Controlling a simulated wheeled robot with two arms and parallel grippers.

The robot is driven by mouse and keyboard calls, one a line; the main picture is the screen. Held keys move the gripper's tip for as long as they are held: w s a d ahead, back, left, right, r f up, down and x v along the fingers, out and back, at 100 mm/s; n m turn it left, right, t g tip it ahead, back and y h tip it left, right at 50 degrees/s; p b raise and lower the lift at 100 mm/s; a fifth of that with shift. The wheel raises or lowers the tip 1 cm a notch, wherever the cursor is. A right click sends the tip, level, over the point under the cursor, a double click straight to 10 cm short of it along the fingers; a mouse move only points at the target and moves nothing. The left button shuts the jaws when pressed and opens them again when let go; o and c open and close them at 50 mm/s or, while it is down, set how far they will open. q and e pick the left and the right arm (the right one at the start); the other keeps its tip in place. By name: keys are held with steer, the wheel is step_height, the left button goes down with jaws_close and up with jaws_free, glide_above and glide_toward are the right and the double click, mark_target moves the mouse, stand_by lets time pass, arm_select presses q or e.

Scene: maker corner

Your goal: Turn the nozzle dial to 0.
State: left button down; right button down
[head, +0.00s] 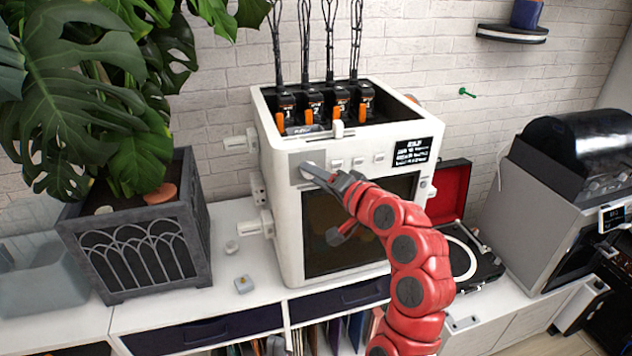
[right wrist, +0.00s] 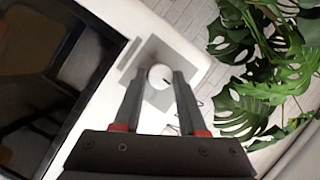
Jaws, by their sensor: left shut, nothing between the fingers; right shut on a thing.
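The white 3D printer (head: 284,225) stands on the cabinet, with several black tool heads in its open top. The nozzle dial (head: 308,170) is a small round white knob on a grey plate at the printer's upper left front. In the right wrist view the dial (right wrist: 160,76) shows a short dark mark, and no numbers are readable. My right gripper (head: 318,173), on the red arm, is shut on the dial, with a finger on each side of it (right wrist: 160,95).
A planter (head: 140,245) with a large leafy plant stands left of the printer. A red-lidded record player (head: 470,265) and a grey machine (head: 540,215) are on the right. A small pale block (head: 243,284) lies on the cabinet top (head: 215,285). White buttons sit right of the dial.

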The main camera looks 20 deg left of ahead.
steer(key=shift+n, duration=0.3)
stand_by(0.4)
steer(key=shift+c, duration=2.3)
jaws_free()
steer(key=v, duration=1.7)
steer(key=shift+s, duration=0.2)
steer(key=shift+r, duration=0.1)
